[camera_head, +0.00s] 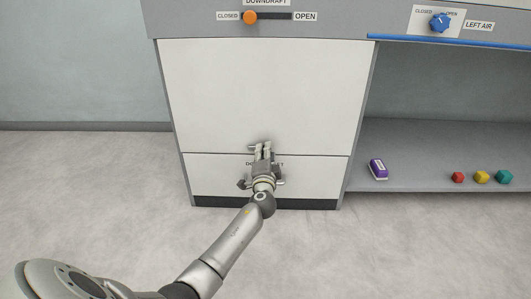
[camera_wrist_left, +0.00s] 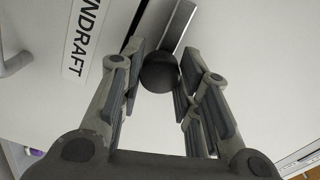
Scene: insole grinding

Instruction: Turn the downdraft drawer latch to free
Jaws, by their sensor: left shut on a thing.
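The downdraft drawer front (camera_head: 215,176) is the white lower panel of the cabinet. My left gripper (camera_head: 263,147) is in front of its upper middle and hides most of its label and latch. In the left wrist view, the latch's black round knob (camera_wrist_left: 159,72) sits between my fingers, with a grey bar (camera_wrist_left: 163,27) running up from it. The fingers are shut on the knob. The DOWNDRAFT label (camera_wrist_left: 84,40) is just left of it in that view. The latch's marked position cannot be read. My right gripper is in neither view.
Above, the orange downdraft slider knob (camera_head: 250,17) stands at CLOSED. A blue left-air knob (camera_head: 440,23) is at upper right. A purple block (camera_head: 378,168) and red (camera_head: 457,177), yellow (camera_head: 481,177) and teal (camera_head: 503,177) pieces lie on the right shelf. The floor left is clear.

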